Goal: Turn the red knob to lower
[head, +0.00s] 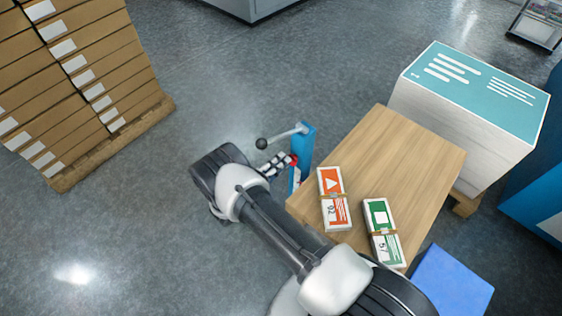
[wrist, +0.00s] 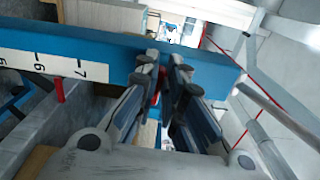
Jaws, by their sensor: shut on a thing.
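The red knob (head: 294,160) shows as a small patch of red at my fingertips, on the side of the blue post (head: 305,146) by the wooden table. My gripper (head: 284,161) reaches it from the left and is shut on it. In the wrist view the two dark fingers (wrist: 163,80) close in front of the blue post (wrist: 110,57), with a sliver of red between them. The fingers hide most of the knob. A white scale (wrist: 40,60) with the numbers 6 and 7 runs along the post.
A lever with a dark ball (head: 262,143) sticks out from the post top, close above my gripper. The wooden table (head: 400,150) holds an orange-labelled pack (head: 333,198) and a green-labelled pack (head: 382,232). A red peg (wrist: 59,90) shows below the scale.

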